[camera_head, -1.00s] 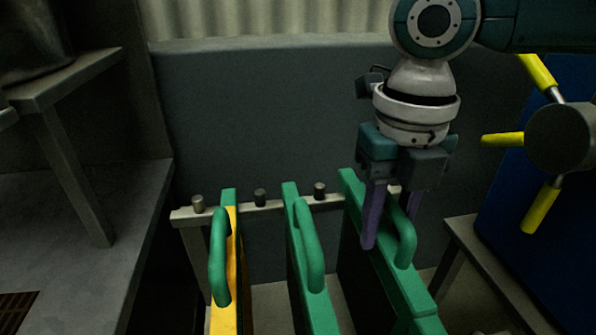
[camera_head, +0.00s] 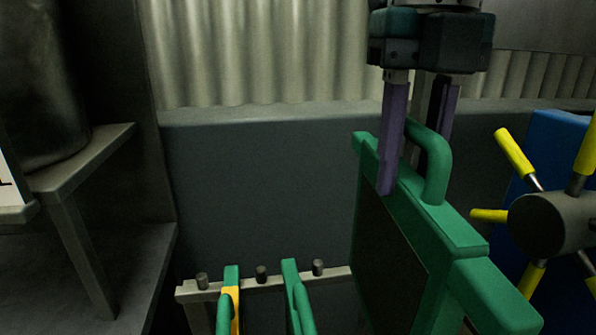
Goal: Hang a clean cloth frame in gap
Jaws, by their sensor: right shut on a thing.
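My right gripper (camera_head: 418,165) points down from the top and is shut on the handle of a green frame (camera_head: 452,222) with a dark cloth panel. It holds this frame raised, with the frame's lower part cut off by the picture edge. Two other green frames stand lower down at the rail (camera_head: 262,284). The left one (camera_head: 231,276) has a yellow side, and the middle one (camera_head: 291,275) is plain green. My left gripper is not in view.
The rail carries several dark pegs. A blue panel with a yellow-handled hub (camera_head: 550,222) stands close to the right of the held frame. A grey stand (camera_head: 95,150) is at the left, before a grey wall (camera_head: 260,185).

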